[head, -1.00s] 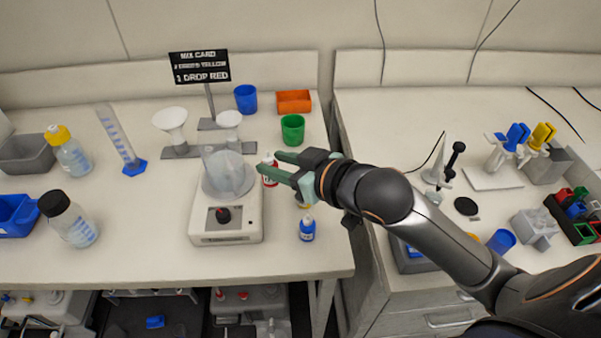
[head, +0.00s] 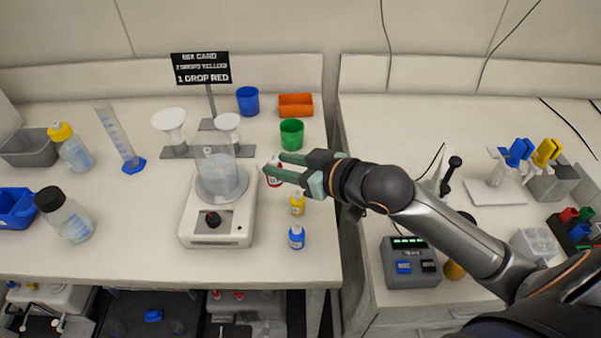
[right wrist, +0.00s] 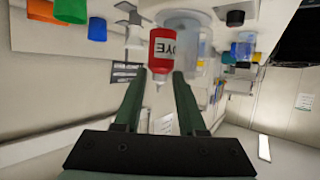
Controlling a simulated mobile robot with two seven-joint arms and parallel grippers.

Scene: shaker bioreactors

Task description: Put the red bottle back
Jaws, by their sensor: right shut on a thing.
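The red bottle (head: 275,173), small with a white cap, is between the fingertips of my right gripper (head: 284,169). The gripper is shut on it. In the right wrist view the red bottle (right wrist: 163,47) has a "DYE" label and its nozzle points down, in a picture where the table is at the top, so it is upright. It is right of the stirrer's beaker (head: 217,175). I cannot tell whether its base touches the table. A yellow bottle (head: 297,204) and a blue bottle (head: 296,237) stand to its lower right. My left gripper is not in view.
The stirrer (head: 214,229) is close on the left. A funnel stand (head: 180,152) is at back left. The table's right edge and a gap lie under my right arm.

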